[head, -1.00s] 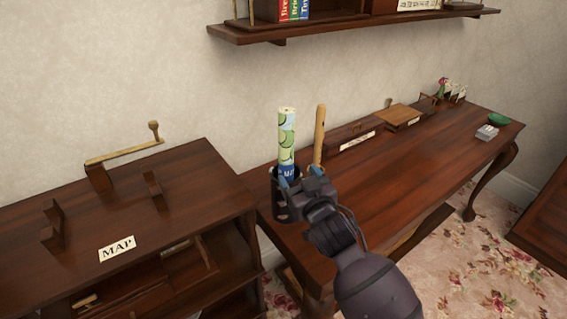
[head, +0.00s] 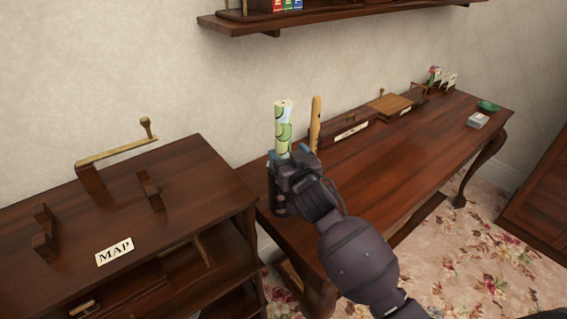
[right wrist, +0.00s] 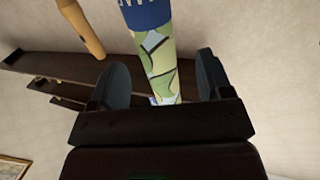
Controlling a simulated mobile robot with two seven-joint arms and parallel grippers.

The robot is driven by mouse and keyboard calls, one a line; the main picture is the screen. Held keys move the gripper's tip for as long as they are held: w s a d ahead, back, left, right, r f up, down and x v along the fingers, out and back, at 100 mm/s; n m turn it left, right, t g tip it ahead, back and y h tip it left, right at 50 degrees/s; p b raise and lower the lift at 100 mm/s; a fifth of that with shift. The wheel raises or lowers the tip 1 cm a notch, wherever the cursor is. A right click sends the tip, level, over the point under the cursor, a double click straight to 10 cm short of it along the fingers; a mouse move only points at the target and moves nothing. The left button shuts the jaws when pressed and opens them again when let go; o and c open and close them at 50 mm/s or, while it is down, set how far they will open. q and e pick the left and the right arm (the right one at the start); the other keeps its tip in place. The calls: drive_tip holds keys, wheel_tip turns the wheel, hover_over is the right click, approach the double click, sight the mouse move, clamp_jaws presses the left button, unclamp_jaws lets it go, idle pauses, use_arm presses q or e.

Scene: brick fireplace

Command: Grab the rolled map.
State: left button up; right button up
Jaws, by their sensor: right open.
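The rolled map (head: 283,130), pale with green patches, stands upright in a dark holder (head: 276,201) at the near-left end of the long desk. My right gripper (head: 288,155) is open at the map, just above the holder, and hides its lower part. In the right wrist view the map (right wrist: 158,52), with a blue band, passes between the two spread fingers of the gripper (right wrist: 164,78). A gap shows on the finger sides; contact cannot be told. My left gripper is not in view.
A wooden stick (head: 316,124) stands right beside the map. A wooden box (head: 347,132) lies farther along the desk (head: 400,150). A cabinet (head: 190,170) with wooden brackets and a MAP label (head: 114,251) is at left. A wall shelf (head: 330,15) hangs above.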

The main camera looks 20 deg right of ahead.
sight(286, 147)
drive_tip(key=w, duration=0.3)
drive_tip(key=shift+w+d+r, duration=0.15)
drive_tip(key=shift+w+r, duration=0.1)
drive_tip(key=shift+w, duration=0.7)
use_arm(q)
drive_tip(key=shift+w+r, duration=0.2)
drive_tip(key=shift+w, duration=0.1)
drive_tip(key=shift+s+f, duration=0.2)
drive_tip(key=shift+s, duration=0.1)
use_arm(e)
drive_tip(key=c, duration=1.3)
drive_tip(key=shift+c, duration=0.2)
